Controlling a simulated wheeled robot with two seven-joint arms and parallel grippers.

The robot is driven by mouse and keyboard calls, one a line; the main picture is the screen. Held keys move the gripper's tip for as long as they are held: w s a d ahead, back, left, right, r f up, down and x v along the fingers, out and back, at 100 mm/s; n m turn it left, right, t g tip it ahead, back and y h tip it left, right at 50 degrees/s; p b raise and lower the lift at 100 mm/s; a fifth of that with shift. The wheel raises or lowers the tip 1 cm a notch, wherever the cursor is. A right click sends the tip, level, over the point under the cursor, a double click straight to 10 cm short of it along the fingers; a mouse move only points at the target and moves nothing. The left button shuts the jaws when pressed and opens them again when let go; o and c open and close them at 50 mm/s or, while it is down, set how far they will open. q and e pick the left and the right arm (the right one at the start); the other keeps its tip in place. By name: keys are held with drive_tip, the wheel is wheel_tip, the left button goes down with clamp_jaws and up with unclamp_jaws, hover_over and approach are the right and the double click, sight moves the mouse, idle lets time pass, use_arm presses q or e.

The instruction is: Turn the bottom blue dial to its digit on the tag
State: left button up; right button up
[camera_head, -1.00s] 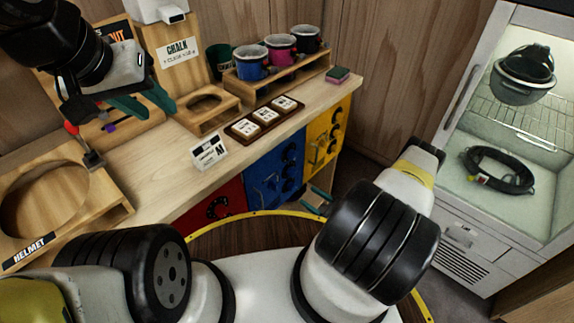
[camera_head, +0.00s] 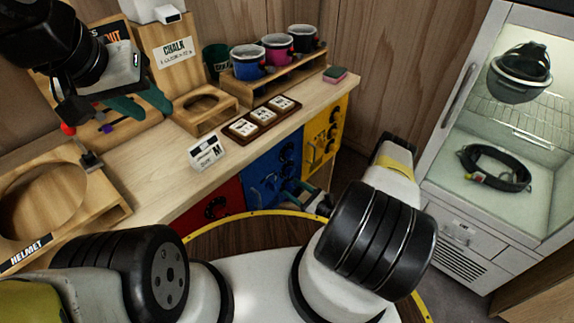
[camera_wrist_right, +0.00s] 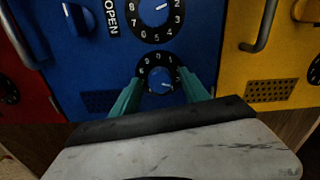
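The blue cabinet front (camera_head: 262,170) has a column of dials. In the right wrist view the bottom blue dial (camera_wrist_right: 160,85) has a black numbered ring and a blue knob with a white mark pointing roughly right. My right gripper (camera_wrist_right: 160,82) is open, its green fingers on either side of this dial; contact cannot be told. It also shows by the blue front in the head view (camera_head: 304,192). My left gripper (camera_head: 140,104) is open and empty above the counter. A white tag (camera_head: 207,152) stands on the counter; its print is too small to read.
Another blue dial (camera_wrist_right: 155,12) sits directly above, beside a blue knob (camera_wrist_right: 76,18) and OPEN label. The red (camera_head: 210,208) and yellow (camera_head: 324,135) fronts flank the blue one. A brown tray (camera_head: 255,128) holds white cards.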

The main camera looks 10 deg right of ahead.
clamp_jaws()
drive_tip(key=shift+m, duration=0.4)
